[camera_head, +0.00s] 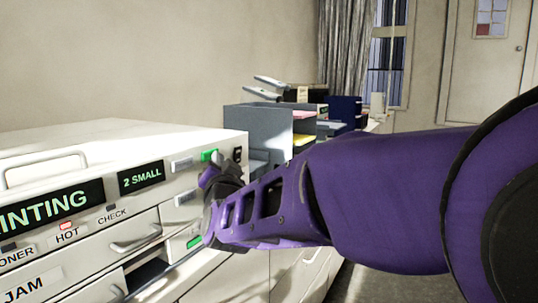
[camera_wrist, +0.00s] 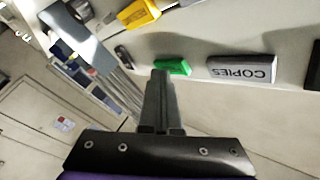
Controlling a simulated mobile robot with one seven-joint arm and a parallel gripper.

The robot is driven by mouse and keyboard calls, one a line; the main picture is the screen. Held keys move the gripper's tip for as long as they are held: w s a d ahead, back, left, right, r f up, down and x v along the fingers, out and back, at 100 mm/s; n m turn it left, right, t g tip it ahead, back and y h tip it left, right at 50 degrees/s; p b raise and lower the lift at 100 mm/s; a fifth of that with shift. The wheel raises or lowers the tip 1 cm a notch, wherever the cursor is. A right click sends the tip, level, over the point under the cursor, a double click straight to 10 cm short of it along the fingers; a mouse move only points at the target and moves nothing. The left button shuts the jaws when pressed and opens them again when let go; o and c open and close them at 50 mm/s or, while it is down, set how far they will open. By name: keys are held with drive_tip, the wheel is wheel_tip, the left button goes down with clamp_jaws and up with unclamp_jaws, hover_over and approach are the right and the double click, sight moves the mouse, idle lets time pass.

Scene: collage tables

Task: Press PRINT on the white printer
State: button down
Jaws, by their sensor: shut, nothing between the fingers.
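The white printer (camera_head: 130,140) fills the left of the head view. Its dark displays read "...INTING" (camera_head: 45,208) and "2 SMALL" (camera_head: 141,177). A small green button (camera_head: 207,155) sits near the right end of its front; it also shows in the wrist view (camera_wrist: 176,67). No PRINT label is readable on it. My gripper (camera_head: 216,160) is shut and empty, its tips at the green button. In the wrist view the shut fingertips (camera_wrist: 160,74) overlap the button's left end; I cannot tell whether they touch it.
A grey COPIES key (camera_wrist: 242,70) lies beside the green button in the wrist view. A red lamp glows by HOT (camera_head: 66,226). An open slot (camera_head: 146,272) shows lower on the printer front. Grey paper trays (camera_head: 262,130) stand behind my gripper.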

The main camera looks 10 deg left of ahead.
drive_tip(key=shift+s+d, duration=0.25)
drive_tip(key=shift+d, duration=0.35)
drive_tip(key=shift+d, duration=0.1)
drive_tip(key=d, duration=0.1)
drive_tip(key=s+d, duration=0.1)
drive_tip(key=d, duration=0.1)
drive_tip(key=s+d, duration=0.1)
drive_tip(key=shift+d+r, duration=0.1)
drive_tip(key=shift+d, duration=0.15)
drive_tip(key=shift+a, duration=0.1)
idle(0.4)
